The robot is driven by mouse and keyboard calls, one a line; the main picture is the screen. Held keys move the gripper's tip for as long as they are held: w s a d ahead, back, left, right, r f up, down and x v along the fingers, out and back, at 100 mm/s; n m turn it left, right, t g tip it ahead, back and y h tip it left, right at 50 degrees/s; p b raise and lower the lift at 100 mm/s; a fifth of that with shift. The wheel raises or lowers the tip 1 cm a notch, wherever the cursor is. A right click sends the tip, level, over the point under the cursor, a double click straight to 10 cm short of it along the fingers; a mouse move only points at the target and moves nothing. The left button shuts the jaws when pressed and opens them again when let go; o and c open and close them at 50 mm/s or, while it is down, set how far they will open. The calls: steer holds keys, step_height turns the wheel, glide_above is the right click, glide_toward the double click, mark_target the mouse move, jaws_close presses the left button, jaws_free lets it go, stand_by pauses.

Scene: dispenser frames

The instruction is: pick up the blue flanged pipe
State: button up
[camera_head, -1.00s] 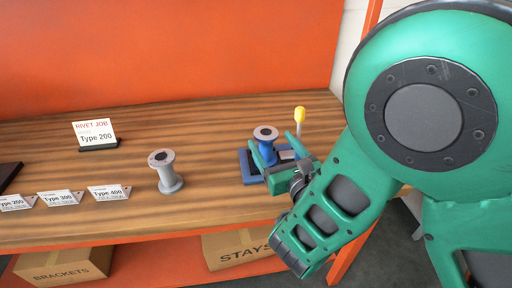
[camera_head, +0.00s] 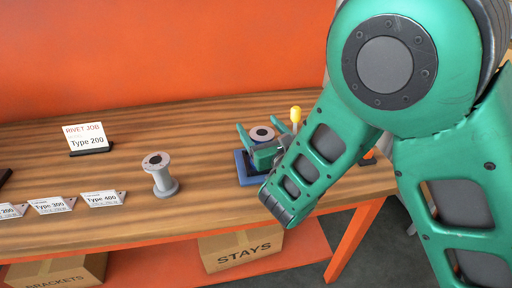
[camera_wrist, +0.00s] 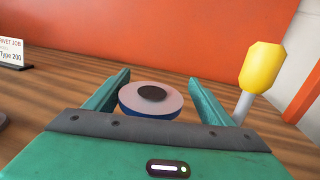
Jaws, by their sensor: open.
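The blue flanged pipe stands upright on a blue base plate (camera_head: 243,170) at the right part of the bench. In the head view only its grey top flange (camera_head: 262,134) with a dark centre shows clearly; my gripper and arm hide its body. In the wrist view the flange (camera_wrist: 151,99), grey on top with a blue rim, lies between my two green fingers.
A lever with a yellow knob (camera_head: 296,114) stands just right of the pipe, also in the wrist view (camera_wrist: 262,68). A grey flanged pipe (camera_head: 160,174) stands to the left. A "Type 200" sign (camera_head: 86,138) and several type cards lie further left. An orange wall (camera_head: 150,50) is behind.

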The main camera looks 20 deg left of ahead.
steer(key=shift+s+a, duration=0.1)
steer(key=shift+a, duration=0.2)
steer(key=shift+c, duration=1.2)
steer(key=c, duration=1.3)
steer(key=shift+r, duration=0.1)
steer(key=shift+c, duration=0.2)
